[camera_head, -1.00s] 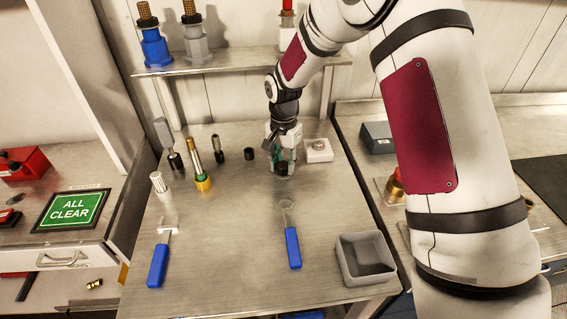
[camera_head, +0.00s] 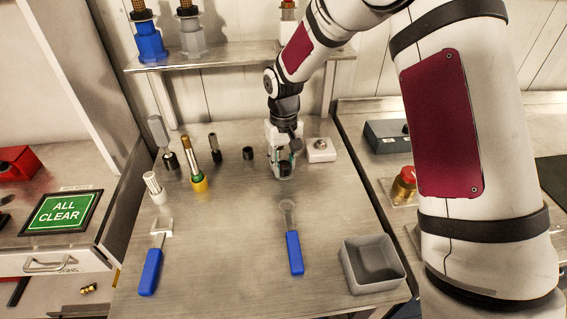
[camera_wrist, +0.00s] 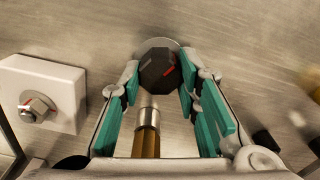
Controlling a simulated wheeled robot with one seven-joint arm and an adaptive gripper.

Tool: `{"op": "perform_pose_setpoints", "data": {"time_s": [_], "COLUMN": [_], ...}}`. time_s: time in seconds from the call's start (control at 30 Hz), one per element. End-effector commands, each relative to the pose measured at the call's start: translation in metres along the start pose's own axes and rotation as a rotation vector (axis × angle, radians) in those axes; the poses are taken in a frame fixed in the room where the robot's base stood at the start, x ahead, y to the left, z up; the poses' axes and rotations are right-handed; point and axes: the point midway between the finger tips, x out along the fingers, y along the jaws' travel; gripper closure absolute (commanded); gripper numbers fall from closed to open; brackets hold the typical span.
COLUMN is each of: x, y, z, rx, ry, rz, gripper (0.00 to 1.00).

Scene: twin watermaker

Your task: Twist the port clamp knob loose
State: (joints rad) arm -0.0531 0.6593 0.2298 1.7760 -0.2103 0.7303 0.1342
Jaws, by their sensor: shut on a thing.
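The port clamp knob (camera_wrist: 158,72) is a black faceted knob with a red mark, on a round metal base. In the wrist view it sits between the teal-padded fingertips of my gripper (camera_wrist: 159,84), which is shut on it. In the head view my gripper (camera_head: 284,164) points down at the back of the bench, around the dark knob (camera_head: 285,169). A brass cylinder with a silver collar (camera_wrist: 147,120) shows below the knob in the wrist view; whether it joins the knob is hidden.
A white block with a hex nut (camera_head: 318,151) stands close right of my gripper. Left are a short black cylinder (camera_head: 248,152) and a brass rod in a yellow base (camera_head: 190,160). Blue-handled tools (camera_head: 294,252) and a grey bin (camera_head: 372,264) are in front. A shelf (camera_head: 230,60) is behind.

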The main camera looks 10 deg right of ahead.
Motion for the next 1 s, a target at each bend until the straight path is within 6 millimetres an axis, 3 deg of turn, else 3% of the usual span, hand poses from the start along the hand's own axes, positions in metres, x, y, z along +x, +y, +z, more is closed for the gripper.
{"op": "perform_pose_setpoints", "data": {"time_s": [0.5, 1.0], "x": [-0.0002, -0.0005], "y": [-0.0006, -0.001], "z": [-0.0004, -0.0002], "rx": [-0.411, -0.541], "ry": [0.002, 0.002], "rz": [0.001, 0.001], "gripper": [0.98, 0.98]}}
